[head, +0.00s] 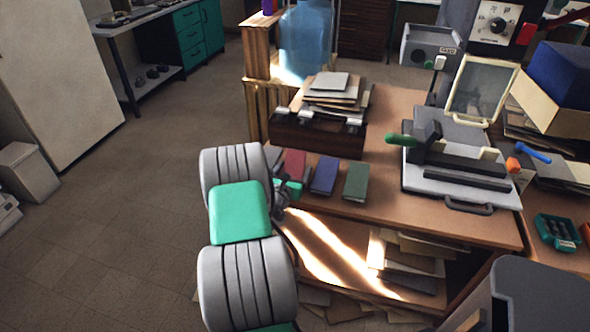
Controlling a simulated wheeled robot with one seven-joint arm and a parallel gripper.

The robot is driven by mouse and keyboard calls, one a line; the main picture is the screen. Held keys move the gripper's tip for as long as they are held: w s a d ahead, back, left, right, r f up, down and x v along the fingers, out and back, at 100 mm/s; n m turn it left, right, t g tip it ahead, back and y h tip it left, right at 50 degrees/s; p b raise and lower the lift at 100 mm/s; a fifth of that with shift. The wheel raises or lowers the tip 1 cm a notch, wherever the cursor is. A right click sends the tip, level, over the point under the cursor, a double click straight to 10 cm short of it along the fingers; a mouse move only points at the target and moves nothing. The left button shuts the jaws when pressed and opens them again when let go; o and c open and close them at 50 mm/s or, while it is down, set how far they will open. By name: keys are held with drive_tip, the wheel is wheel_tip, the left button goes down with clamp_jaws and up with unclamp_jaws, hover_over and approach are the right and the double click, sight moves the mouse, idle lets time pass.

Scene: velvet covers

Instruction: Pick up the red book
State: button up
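The red book (295,163) lies on the wooden table (386,203) near its left front edge, partly hidden by my arm. A blue book (324,175) and a green book (356,181) lie in a row to its right, with small gaps between. My gripper (287,188) is at the table's edge, close to the near end of the red book. The arm links hide most of it, so I cannot tell whether its fingers are open, shut or touching the book.
A dark case (317,135) with a stack of papers (334,91) stands behind the books. A grey press-like machine (457,160) stands to the right. Papers (405,262) fill part of the shelf below. A grey chair-like shape (540,295) is at the lower right.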

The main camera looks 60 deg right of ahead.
drive_tip(key=c, duration=1.2)
drive_tip(key=shift+c, duration=0.7)
drive_tip(key=shift+r, duration=0.1)
